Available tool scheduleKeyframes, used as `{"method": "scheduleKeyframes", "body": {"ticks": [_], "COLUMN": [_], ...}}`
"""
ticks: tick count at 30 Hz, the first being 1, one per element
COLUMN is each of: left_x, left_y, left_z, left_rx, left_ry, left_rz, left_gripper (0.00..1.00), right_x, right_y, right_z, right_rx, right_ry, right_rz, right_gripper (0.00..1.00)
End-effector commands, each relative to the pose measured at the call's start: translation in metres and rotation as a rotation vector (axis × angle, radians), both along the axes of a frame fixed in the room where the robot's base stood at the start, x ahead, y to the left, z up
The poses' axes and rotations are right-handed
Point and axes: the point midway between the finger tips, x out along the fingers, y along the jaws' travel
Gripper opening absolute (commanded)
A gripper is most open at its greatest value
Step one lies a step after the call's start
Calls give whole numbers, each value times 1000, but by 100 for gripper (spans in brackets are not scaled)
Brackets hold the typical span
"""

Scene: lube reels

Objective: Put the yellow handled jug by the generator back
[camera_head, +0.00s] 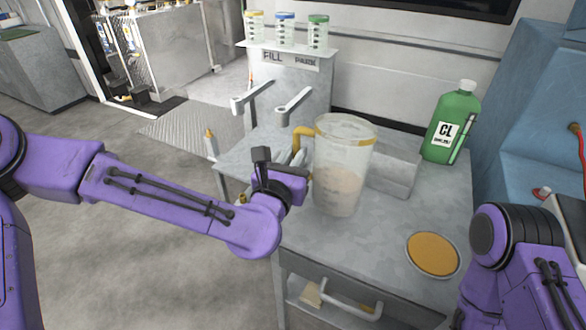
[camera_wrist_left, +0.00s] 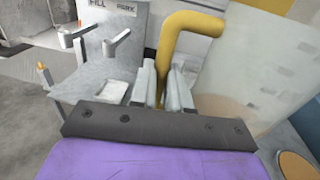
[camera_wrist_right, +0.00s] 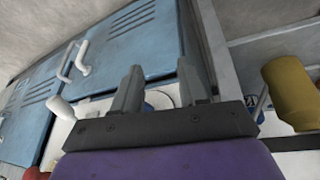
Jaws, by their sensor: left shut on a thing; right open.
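The jug (camera_head: 341,165) is clear with a yellow rim and a yellow handle, and its lower half looks filled with something pale. It stands upright over the grey worktop in the head view; I cannot tell whether its base touches. My left gripper (camera_head: 297,165) is at the jug's left side, shut on the yellow handle. In the left wrist view the fingers (camera_wrist_left: 163,85) close around the lower handle (camera_wrist_left: 180,75), with the jug body (camera_wrist_left: 255,70) to the right. My right gripper shows in the right wrist view (camera_wrist_right: 165,90), open and empty. No generator is clearly identifiable.
A green CL bottle (camera_head: 453,122) stands at the back right of the worktop (camera_head: 375,228). An orange-topped round dish (camera_head: 433,254) lies near the front right. A grey dispenser (camera_head: 287,90) with two levers and three small containers stands behind. A blue cabinet (camera_head: 530,110) bounds the right.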

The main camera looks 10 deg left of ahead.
Motion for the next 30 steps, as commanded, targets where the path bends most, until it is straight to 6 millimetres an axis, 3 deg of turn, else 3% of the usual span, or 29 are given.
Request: {"method": "scheduleKeyframes", "body": {"ticks": [6,18,19,21,30], "left_x": [3,3,3,3,3], "left_y": [4,5,5,5,4], "left_z": [-33,-40,-39,-39,-35], "left_rx": [0,-2,-1,0,0], "left_ry": [1,-2,1,1,1], "left_rz": [2,3,3,3,3], "left_gripper": [0,0,26,42,42], "right_x": [0,0,0,0,0], "right_y": [0,0,0,0,0], "right_z": [1,-5,-3,-3,1], "right_rx": [0,0,0,0,0], "right_ry": [0,0,0,0,0], "right_rz": [0,0,0,0,0], "right_gripper": [43,43,43,43,43]}}
